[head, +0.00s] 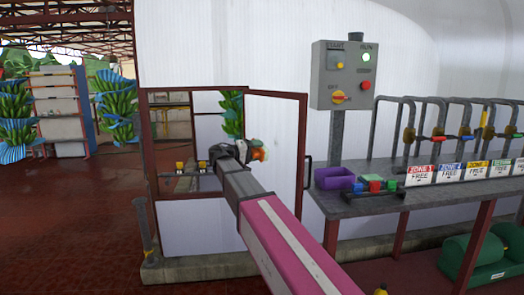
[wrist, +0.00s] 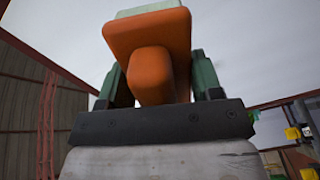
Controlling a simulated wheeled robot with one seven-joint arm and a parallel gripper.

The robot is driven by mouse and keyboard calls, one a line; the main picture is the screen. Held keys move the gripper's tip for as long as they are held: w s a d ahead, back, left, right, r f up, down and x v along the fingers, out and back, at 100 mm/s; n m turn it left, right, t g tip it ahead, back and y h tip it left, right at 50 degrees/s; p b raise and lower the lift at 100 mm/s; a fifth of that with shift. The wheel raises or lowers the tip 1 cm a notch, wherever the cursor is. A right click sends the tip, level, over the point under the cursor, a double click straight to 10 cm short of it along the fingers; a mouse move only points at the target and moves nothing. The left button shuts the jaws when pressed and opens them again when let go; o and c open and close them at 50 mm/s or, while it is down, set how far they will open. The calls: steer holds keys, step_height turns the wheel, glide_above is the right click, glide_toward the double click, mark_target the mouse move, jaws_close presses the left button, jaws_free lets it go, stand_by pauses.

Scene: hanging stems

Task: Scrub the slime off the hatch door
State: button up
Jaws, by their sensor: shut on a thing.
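The hatch door (head: 275,155) is a pale panel in a red-brown frame, swung open at the right of the hatch opening (head: 205,215) in the head view. I make out no slime on its visible face. My gripper (head: 248,150) is in front of the opening, close to the door's left edge; contact cannot be told. It is shut on an orange scrubber (head: 259,154). In the wrist view my gripper (wrist: 160,82) has a dark green finger on each side of the scrubber's orange grip (wrist: 150,75). A pale green pad (wrist: 148,8) shows at its top.
A grey bench (head: 360,205) at the right carries a purple bin (head: 334,179), small coloured blocks and zone signs. A control box (head: 344,75) with a lit green button stands behind it. Banana bunches (head: 117,100) hang at the left. Red floor (head: 70,220) at the left is clear.

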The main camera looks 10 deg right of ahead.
mark_target(274, 148)
steer(key=shift+w+d+r, duration=0.1)
steer(key=shift+w+r, duration=0.05)
steer(key=shift+r, duration=0.05)
steer(key=shift+x, duration=2.8)
steer(key=shift+x, duration=0.95)
steer(key=shift+w, duration=0.1)
steer(key=shift+w+a, duration=0.5)
steer(key=shift+w, duration=0.95)
steer(key=shift+w+a, duration=0.45)
steer(key=shift+w, duration=0.95)
steer(key=shift+w+a, duration=0.5)
steer(key=shift+w, duration=0.95)
steer(key=shift+w+a, duration=0.4)
steer(key=shift+w, duration=0.55)
steer(key=shift+w+a, duration=0.35)
steer(key=shift+w, duration=0.6)
steer(key=shift+w+a, duration=0.4)
steer(key=shift+w, duration=0.55)
steer(key=shift+s+d+f, duration=0.3)
steer(key=shift+s+d, duration=0.4)
steer(key=shift+s, duration=1.15)
steer(key=shift+s+d+f, duration=0.3)
steer(key=shift+s+d, duration=0.4)
steer(key=shift+s, duration=1.15)
steer(key=shift+s+d+f, duration=0.3)
steer(key=shift+s+d, duration=0.35)
steer(key=shift+s, duration=1.2)
